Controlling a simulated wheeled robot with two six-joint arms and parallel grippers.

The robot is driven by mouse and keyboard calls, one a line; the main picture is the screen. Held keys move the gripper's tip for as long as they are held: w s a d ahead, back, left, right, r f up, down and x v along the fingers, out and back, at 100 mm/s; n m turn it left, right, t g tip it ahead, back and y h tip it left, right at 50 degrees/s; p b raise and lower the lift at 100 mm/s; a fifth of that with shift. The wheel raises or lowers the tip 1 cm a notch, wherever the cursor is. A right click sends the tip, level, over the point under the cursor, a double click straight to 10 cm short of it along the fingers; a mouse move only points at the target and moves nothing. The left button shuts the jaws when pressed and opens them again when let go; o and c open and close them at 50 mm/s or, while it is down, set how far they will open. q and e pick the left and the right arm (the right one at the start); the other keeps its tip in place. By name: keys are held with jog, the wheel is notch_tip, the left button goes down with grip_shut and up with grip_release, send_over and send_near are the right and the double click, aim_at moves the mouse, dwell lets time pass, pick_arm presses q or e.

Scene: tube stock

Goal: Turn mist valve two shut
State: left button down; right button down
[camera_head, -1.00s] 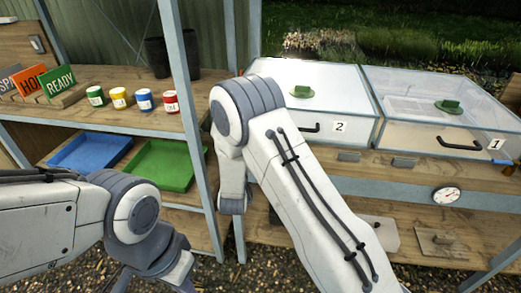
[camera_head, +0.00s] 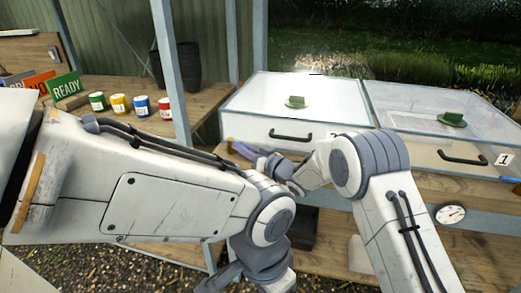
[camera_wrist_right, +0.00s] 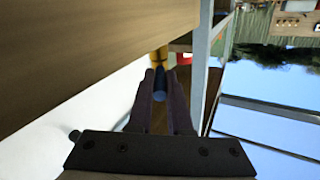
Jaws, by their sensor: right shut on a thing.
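My right gripper (camera_head: 240,149) is at the shelf edge by the front left corner of the glass-lidded box marked 2. In the right wrist view its two dark fingers (camera_wrist_right: 164,98) are closed around a small blue handle (camera_wrist_right: 158,93). A yellow, brass-like valve body (camera_wrist_right: 158,57) shows just beyond the handle. I take this for mist valve two; no label on it is readable, and the fingers hide it in the head view. My left gripper (camera_head: 228,282) hangs at the bottom edge, mostly cut off, its opening unclear.
Box 2 (camera_head: 240,128) and box 1 (camera_head: 405,145) stand on the wooden bench, each with a green knob. Colored pots and a READY sign (camera_head: 65,85) are on the left shelf. A metal post (camera_head: 172,70) rises beside the right gripper. A round gauge (camera_head: 451,214) is on the bench front.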

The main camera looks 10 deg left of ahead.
jog(key=shift+w+d+n+g+y, duration=0.2)
jog(key=shift+w+n+g+y, duration=0.25)
jog(key=shift+g, duration=0.35)
jog(key=shift+n+g+p, duration=0.25)
jog(key=shift+g+p, duration=0.05)
jog(key=shift+s+a+r, duration=0.1)
jog(key=c, duration=0.8)
grip_release()
jog(key=shift+c, duration=0.2)
jog(key=v, duration=1)
jog(key=shift+d, duration=0.25)
